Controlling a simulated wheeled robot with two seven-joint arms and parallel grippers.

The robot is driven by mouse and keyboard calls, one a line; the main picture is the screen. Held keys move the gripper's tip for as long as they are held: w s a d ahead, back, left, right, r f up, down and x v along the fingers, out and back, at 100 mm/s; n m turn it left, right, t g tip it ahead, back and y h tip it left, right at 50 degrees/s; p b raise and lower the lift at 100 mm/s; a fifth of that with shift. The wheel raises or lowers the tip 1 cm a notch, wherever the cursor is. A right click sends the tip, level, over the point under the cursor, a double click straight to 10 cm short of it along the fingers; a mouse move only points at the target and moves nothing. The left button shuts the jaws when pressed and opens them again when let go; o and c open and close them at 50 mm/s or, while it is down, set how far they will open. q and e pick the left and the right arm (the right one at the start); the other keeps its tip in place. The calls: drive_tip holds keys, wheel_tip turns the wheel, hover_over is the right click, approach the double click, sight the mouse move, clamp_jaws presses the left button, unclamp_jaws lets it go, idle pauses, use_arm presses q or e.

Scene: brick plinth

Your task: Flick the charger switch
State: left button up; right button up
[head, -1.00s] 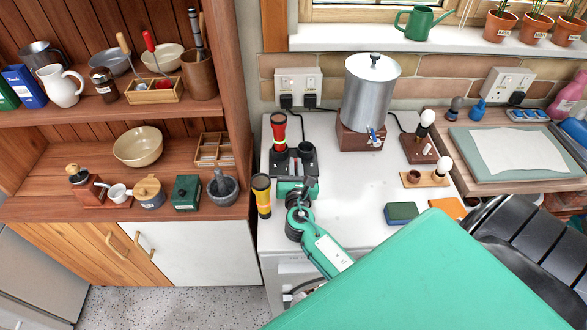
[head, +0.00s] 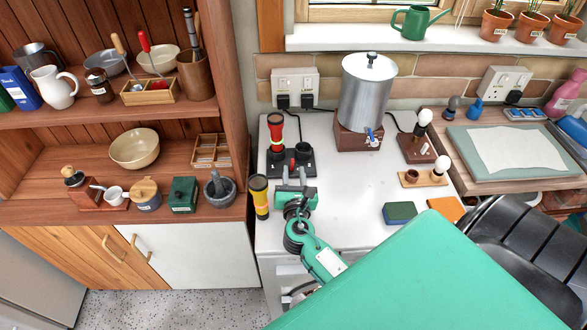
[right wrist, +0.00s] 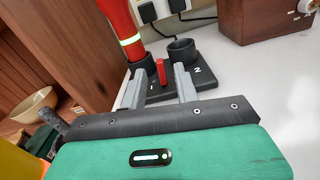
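The charger (head: 302,168) is a black base with two round cups on the white worktop. A red torch (head: 276,130) stands in its left cup, and the right cup is empty. In the right wrist view the charger (right wrist: 204,82) shows a small upright red switch (right wrist: 161,72) between the cups, near the front. My right gripper (head: 291,178) is just in front of the charger. In the right wrist view its two grey fingers (right wrist: 160,92) are apart and empty, with the switch showing between them; I cannot tell whether they touch it. My left gripper is not in view.
A yellow and black torch (head: 260,197) stands just left of my right gripper. A metal urn (head: 368,90) on a wooden base stands behind to the right. Wall sockets (head: 295,85) with black plugs are behind the charger.

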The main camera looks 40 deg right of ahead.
drive_tip(key=b+v, duration=0.2)
drive_tip(key=v, duration=0.8)
drive_tip(key=shift+s+a, duration=0.15)
drive_tip(key=shift+s, duration=0.2)
